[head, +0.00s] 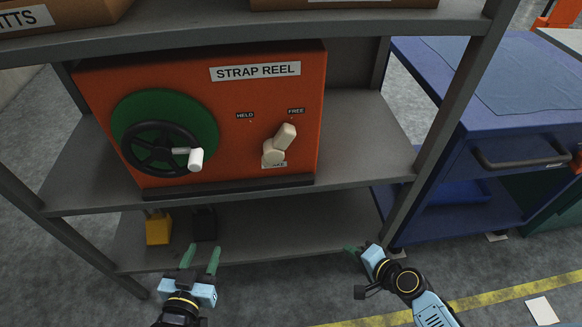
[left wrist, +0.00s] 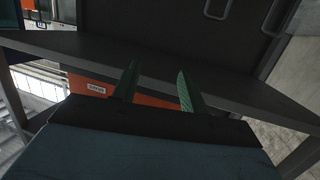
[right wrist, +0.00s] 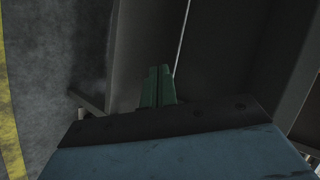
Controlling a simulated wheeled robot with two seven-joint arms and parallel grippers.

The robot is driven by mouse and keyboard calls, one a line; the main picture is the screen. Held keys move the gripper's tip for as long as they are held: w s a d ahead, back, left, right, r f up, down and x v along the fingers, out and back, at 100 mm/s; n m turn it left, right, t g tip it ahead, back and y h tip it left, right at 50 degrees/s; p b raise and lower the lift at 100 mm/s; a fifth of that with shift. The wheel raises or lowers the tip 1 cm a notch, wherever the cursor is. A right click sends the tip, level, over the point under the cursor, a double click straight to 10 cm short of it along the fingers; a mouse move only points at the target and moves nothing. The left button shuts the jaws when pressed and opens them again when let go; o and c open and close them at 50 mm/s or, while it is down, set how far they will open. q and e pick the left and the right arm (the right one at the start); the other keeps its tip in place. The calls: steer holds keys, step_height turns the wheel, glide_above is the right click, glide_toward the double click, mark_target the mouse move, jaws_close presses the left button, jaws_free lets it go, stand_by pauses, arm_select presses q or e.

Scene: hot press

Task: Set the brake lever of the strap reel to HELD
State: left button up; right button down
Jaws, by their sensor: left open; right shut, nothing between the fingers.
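The strap reel (head: 230,110) is an orange box on the middle shelf. Its cream brake lever (head: 286,138) pivots low on the right of the front face and tilts up and right, toward the FREE label (head: 296,111). The HELD label (head: 245,115) is up and left of the lever. My left gripper (head: 202,262) is open and empty, in front of and below the shelf; its fingers also show in the left wrist view (left wrist: 157,90). My right gripper (head: 352,250) is shut and empty, low and right of the reel; its closed fingers show in the right wrist view (right wrist: 158,85).
A green disc with a black handwheel (head: 150,148) and white knob is on the reel's left. The shelf post (head: 450,110) stands right of the reel, with a blue cart (head: 490,130) beyond. Yellow (head: 158,230) and black (head: 204,224) weights sit on the lower shelf.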

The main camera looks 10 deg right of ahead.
mark_target(278, 146)
arm_select(q)
steer(key=s+r+t+h+b, duration=0.1)
steer(key=s+r+t+b, duration=0.1)
steer(key=r, duration=0.6)
steer(key=s+r+t+h+b, duration=0.1)
steer(key=s+r+t+b, duration=0.1)
steer(key=r+t+b, duration=0.3)
steer(key=s+r+t+h+b, duration=0.1)
steer(key=s+r+t+b, duration=0.1)
steer(key=r, duration=1.1)
steer(key=shift+s+a+r+t+b, duration=0.3)
steer(key=shift+t+b, duration=0.5)
steer(key=shift+b, duration=0.35)
arm_select(e)
step_height(278, 146, up, 25)
steer(key=w+a+m+t+y, duration=0.2)
steer(key=m+t+y, duration=0.1)
steer(key=t+y, duration=0.4)
steer(key=shift+w+a+f+m+y, duration=0.2)
steer(key=shift+w+a+m+y, duration=0.1)
steer(key=shift+y, duration=0.7)
arm_select(q)
steer(key=shift+d, duration=0.1)
